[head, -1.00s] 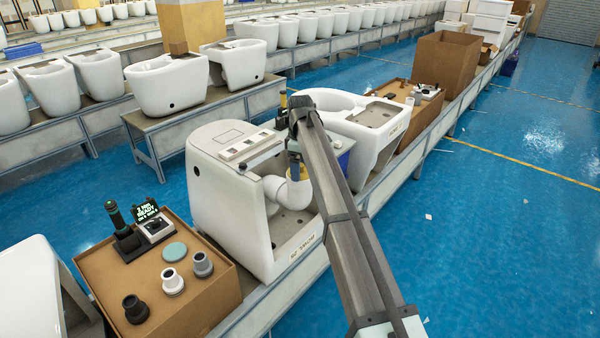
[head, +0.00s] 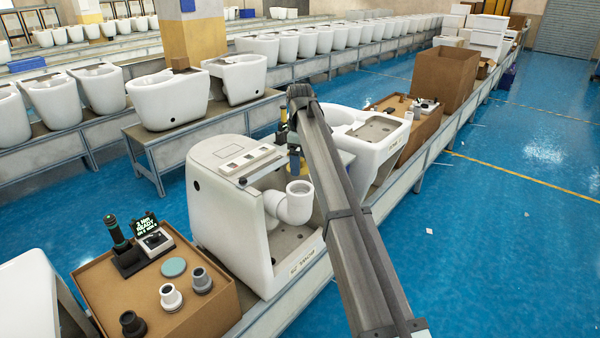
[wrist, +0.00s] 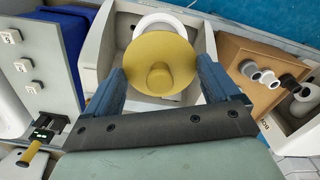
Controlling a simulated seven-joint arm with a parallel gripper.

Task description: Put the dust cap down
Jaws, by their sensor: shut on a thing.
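The dust cap (wrist: 160,52) is a yellow disc with a round knob in the middle. My gripper (wrist: 160,78) is shut on it, with one dark blue finger on either side. In the head view my gripper (head: 294,150) hangs above and behind the white elbow pipe (head: 291,205) of the front toilet, and the cap is mostly hidden by the fingers and arm. The pipe's round mouth is uncovered in the head view. In the wrist view a white pipe rim (wrist: 150,20) shows partly behind the cap, which appears apart from it.
The front toilet (head: 222,220) stands on the conveyor. A brown box top (head: 100,285) at the lower left carries several pipe fittings, a teal disc (head: 174,267) and a display unit (head: 152,238). A blue bin (wrist: 65,35) shows at the left of the wrist view. Another toilet (head: 385,130) stands behind.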

